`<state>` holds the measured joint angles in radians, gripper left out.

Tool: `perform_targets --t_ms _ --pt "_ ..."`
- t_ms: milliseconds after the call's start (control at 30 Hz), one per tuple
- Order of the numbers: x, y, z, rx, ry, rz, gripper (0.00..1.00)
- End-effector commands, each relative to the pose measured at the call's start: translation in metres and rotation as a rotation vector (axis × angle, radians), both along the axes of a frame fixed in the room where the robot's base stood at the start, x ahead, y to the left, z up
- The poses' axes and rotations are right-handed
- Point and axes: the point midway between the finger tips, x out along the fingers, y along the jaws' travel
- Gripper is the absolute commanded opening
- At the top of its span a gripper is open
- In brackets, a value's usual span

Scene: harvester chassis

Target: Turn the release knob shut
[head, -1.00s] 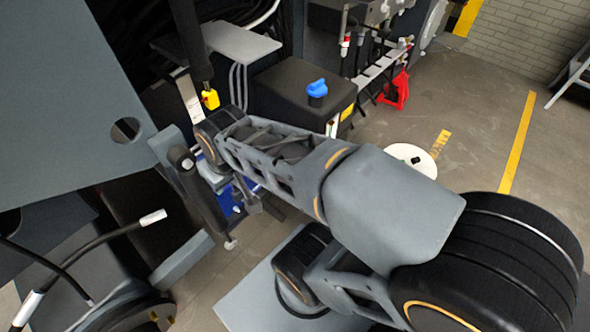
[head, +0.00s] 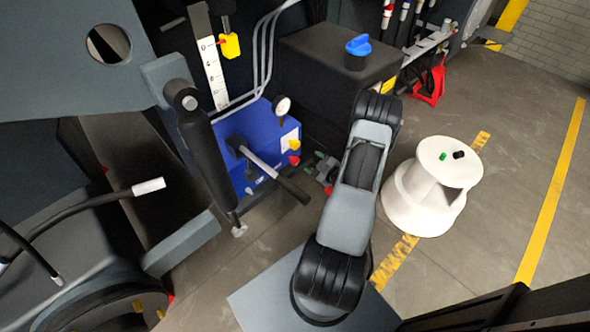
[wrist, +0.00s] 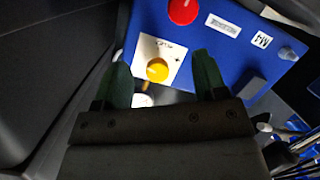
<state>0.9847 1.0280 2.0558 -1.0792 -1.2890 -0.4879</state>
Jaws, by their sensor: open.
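The blue unit (head: 262,140) stands on the floor left of my arm in the head view, with a dial gauge and a black-and-grey lever handle. In the wrist view, its blue face (wrist: 222,55) carries a round yellow knob (wrist: 157,69) on a white marked plate, and a red knob (wrist: 184,10) above. No label names the release knob clearly. My gripper (wrist: 162,72) is open and empty. Its green fingers appear either side of the yellow knob; whether they reach its depth, I cannot tell.
A black box with a blue cap (head: 358,46) stands behind the blue unit. A white stool (head: 425,190) with small items on top stands right of my arm. A red jack stand (head: 431,82) is farther back. Dark machine panels crowd the left; open floor lies right.

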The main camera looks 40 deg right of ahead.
Motion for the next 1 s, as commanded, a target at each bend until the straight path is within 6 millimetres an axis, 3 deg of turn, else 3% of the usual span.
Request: perform_targets --t_ms 33,100,233,367,467,1000 --pt "-0.013 0.001 -0.023 0.029 -0.046 0.003 0.65" --pt "-0.025 0.005 -0.036 0.056 -0.110 0.010 0.65" --pt "-0.041 0.010 -0.049 0.089 -0.196 0.016 0.65" --pt "-0.044 0.013 -0.053 0.105 -0.236 0.017 0.65" --pt "-0.034 0.015 -0.054 0.108 -0.248 0.021 0.65" --pt "0.062 0.026 -0.053 0.108 -0.248 0.019 0.65"
